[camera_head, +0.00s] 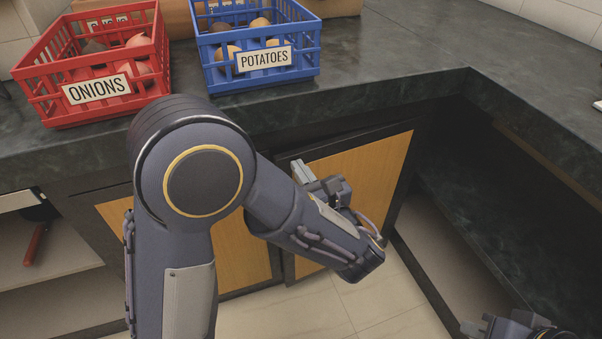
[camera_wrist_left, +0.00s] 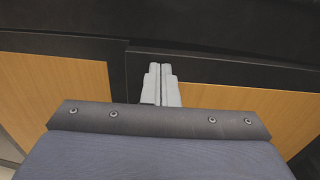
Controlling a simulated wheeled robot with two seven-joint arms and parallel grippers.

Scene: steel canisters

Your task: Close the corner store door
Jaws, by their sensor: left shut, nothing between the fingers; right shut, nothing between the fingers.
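The corner store door (camera_head: 368,178) is a wooden panel in a dark frame under the counter. An open gap shows to the right of its right edge. My left gripper (camera_head: 302,171) is shut and empty in front of the door's upper left part; my forearm hides some of the panel. In the left wrist view the closed fingers (camera_wrist_left: 161,84) overlap the door's dark top rail, near the joint with the neighbouring panel. The door (camera_wrist_left: 250,108) fills the right there. I cannot tell whether the fingers touch it. My right gripper (camera_head: 478,328) is shut and partly cut off at the bottom right.
A red onion crate (camera_head: 60,62) and a blue potato crate (camera_head: 222,77) stand on the dark counter (camera_head: 400,60). Another wooden panel (camera_head: 240,262) is left of the door. Tiled floor (camera_head: 300,312) lies clear below.

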